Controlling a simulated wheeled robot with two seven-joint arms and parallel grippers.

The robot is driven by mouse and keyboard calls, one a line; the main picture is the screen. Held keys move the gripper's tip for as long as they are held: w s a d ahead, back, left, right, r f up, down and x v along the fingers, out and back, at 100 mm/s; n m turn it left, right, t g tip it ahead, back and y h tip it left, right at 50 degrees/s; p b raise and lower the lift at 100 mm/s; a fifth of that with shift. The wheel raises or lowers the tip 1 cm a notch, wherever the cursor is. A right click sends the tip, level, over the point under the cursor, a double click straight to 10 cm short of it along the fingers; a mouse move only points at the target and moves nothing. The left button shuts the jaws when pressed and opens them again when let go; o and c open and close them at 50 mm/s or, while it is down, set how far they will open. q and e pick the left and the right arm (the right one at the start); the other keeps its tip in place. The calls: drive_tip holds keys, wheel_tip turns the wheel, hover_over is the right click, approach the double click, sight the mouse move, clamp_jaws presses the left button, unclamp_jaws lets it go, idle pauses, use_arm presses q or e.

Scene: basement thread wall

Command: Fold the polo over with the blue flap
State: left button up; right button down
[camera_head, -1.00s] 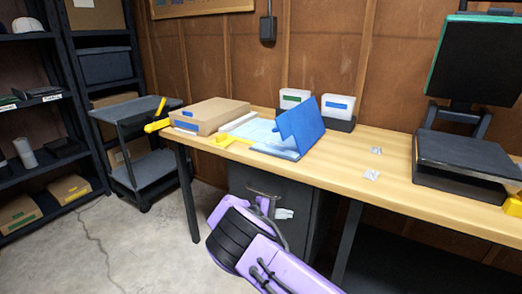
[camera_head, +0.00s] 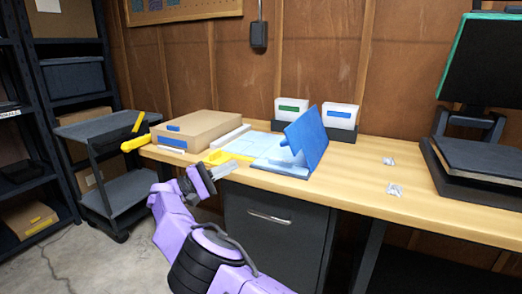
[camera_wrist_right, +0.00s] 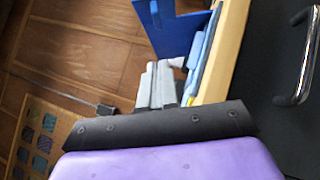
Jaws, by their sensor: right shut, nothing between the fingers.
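The blue flap (camera_head: 308,138) stands raised and tilted at the right side of the folding board on the wooden table. The polo, a light blue cloth (camera_head: 238,146), seems to lie flat on the board to the left of the flap. My right gripper (camera_head: 222,169) is shut and empty at the table's front edge, just in front of the board and its yellow part (camera_head: 218,157). In the right wrist view the shut fingers (camera_wrist_right: 160,82) point toward the blue flap (camera_wrist_right: 172,28). They look apart from it. My left gripper is not in view.
A cardboard box (camera_head: 198,129) sits left of the board. Two white boxes with labels (camera_head: 292,112) stand behind it. Small clear packets (camera_head: 394,189) lie to the right. A dark press-like machine (camera_head: 482,165) stands far right. A grey cart (camera_head: 100,130) is left of the table.

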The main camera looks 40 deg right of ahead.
sight(281, 145)
drive_tip(key=s+d+r, duration=0.1)
drive_tip(key=s+d, duration=0.1)
drive_tip(key=d, duration=0.1)
drive_tip(key=s+d+r+p, duration=0.1)
drive_tip(key=s+d+r, duration=0.1)
drive_tip(key=d, duration=0.1)
drive_tip(key=s+d+r, duration=0.1)
drive_tip(key=s+d, duration=0.1)
drive_tip(key=d, duration=0.1)
drive_tip(key=shift+s+d+r+p, duration=0.2)
drive_tip(key=shift+s+p, duration=0.2)
